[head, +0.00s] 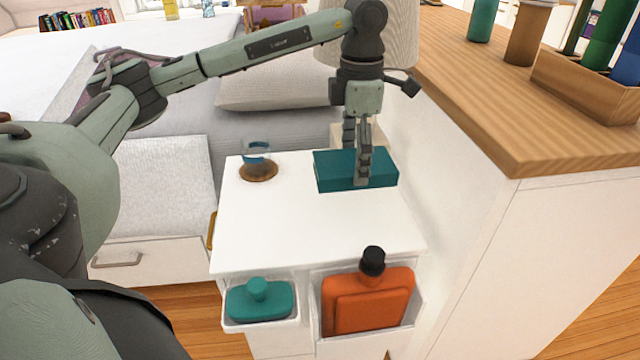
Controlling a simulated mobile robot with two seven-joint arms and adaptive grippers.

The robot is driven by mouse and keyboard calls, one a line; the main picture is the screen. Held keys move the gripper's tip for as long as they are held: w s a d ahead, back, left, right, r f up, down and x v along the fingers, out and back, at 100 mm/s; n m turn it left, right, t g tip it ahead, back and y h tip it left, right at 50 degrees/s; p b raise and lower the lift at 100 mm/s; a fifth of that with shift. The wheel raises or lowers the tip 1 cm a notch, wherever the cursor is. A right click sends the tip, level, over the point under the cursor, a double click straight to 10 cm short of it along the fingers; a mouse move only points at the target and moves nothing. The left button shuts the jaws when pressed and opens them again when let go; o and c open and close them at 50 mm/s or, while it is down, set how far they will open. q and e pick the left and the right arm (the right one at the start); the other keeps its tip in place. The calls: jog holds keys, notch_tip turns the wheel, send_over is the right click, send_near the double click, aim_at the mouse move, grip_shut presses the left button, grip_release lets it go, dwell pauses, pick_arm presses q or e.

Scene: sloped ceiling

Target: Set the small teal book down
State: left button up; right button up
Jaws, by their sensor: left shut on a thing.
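The small teal book (334,171) is at the back right of a white bedside table (310,230), its long side running across the picture. My left gripper (360,165) comes down on it from above and is shut on it. One finger shows against the book's front side, and the other is partly hidden behind it. The book looks level and very low over the tabletop or touching it; I cannot tell which. My right gripper is not in view.
A glass (257,155) stands on a brown coaster left of the book. The table's front half is clear. Front holders carry a teal bottle (262,300) and an orange bottle (368,300). A wood-topped cabinet (500,110) rises on the right; a bed lies behind.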

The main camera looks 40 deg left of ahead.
aim_at(350, 214)
pick_arm(q)
notch_tip(350, 214, down, 10)
jog(key=shift+r, duration=0.1)
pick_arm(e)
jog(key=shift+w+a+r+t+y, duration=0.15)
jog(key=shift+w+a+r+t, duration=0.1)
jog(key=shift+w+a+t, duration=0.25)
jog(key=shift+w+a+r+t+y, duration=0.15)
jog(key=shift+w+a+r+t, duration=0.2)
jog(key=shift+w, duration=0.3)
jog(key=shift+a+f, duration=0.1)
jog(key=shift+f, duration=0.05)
pick_arm(q)
jog(key=shift+b, duration=0.3)
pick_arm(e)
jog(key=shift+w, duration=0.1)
pick_arm(q)
jog(key=o, duration=1.3)
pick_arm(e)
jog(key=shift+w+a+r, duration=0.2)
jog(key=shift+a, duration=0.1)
